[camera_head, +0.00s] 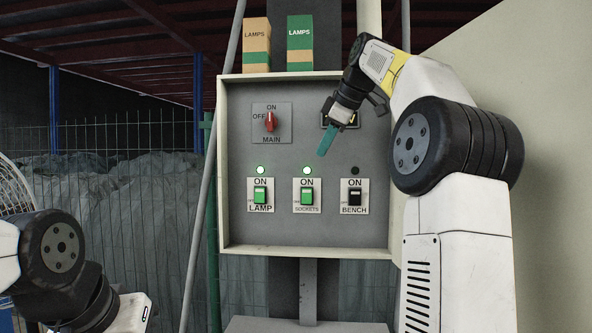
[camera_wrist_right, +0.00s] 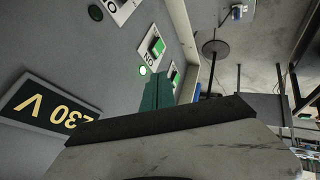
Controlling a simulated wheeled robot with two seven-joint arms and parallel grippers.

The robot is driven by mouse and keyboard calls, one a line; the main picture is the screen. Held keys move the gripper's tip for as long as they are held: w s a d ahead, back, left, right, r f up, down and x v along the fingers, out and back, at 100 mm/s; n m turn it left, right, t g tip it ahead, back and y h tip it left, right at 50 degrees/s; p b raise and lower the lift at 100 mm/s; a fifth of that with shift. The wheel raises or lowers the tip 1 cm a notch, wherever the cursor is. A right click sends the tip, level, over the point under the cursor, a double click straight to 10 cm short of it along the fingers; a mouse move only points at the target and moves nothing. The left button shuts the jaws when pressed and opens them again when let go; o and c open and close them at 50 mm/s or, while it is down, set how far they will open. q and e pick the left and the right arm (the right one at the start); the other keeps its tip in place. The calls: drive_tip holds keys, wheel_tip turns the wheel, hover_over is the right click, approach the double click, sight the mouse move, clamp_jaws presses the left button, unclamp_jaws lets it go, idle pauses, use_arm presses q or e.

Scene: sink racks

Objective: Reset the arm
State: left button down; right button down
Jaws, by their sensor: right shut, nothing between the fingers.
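My right gripper (camera_head: 323,150) is shut and empty in front of the upper right part of the switch panel (camera_head: 235,200). Its teal fingers point down and left in the head view, and they also show together in the wrist view (camera_wrist_right: 158,82). My right arm (camera_head: 440,95) comes in from the right and crosses the panel's right edge. My left arm (camera_head: 60,250) shows at the lower left. The left gripper itself is not visible.
The red MAIN knob (camera_head: 270,121) is at the upper left. LAMP (camera_head: 260,196) and SOCKETS (camera_head: 307,196) switches are green with lit lamps; BENCH (camera_head: 354,196) is black, its lamp dark. A 230 V sign (camera_wrist_right: 45,105) is close. Two LAMPS boxes (camera_head: 257,45) (camera_head: 300,43) stand on top.

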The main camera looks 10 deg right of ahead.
drive_tip(key=s+a+f+m, duration=0.2)
drive_tip(key=s+f+m, duration=0.2)
drive_tip(key=s+f, duration=0.5)
drive_tip(key=s+a+f+m, duration=0.2)
drive_tip(key=s+f+m, duration=0.2)
drive_tip(key=s+f, duration=0.6)
drive_tip(key=s+a+f+m+g, duration=0.1)
drive_tip(key=s+a+f+m, duration=0.2)
drive_tip(key=s+f, duration=0.7)
drive_tip(key=shift+f+m+h, duration=0.4)
drive_tip(key=shift+f+m, duration=0.35)
drive_tip(key=shift+m, duration=0.15)
